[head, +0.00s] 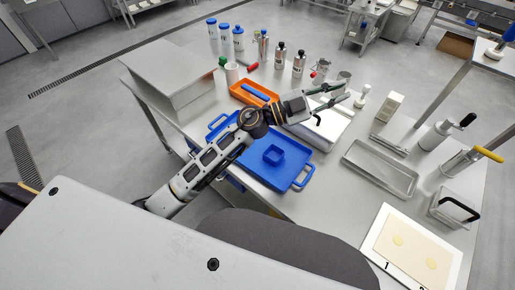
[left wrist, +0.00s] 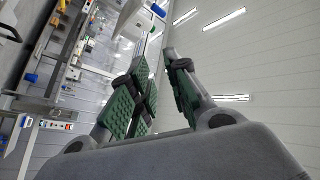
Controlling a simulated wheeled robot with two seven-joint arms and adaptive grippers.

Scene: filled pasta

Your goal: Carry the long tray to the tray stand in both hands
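My left gripper (head: 345,93) is beyond the tray, over the middle of the table. Its fingers are apart with nothing between them; the green-padded fingers also show in the left wrist view (left wrist: 164,75). My right gripper is in neither view. I cannot tell for certain which thing is the tray stand.
A shallow metal tray (head: 380,168) and a white board with dough (head: 410,248) lie to the right. An orange tray (head: 252,94), a grey box (head: 172,75) and several bottles (head: 298,64) stand toward the back. A white-topped block (head: 322,128) lies beside the blue tray.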

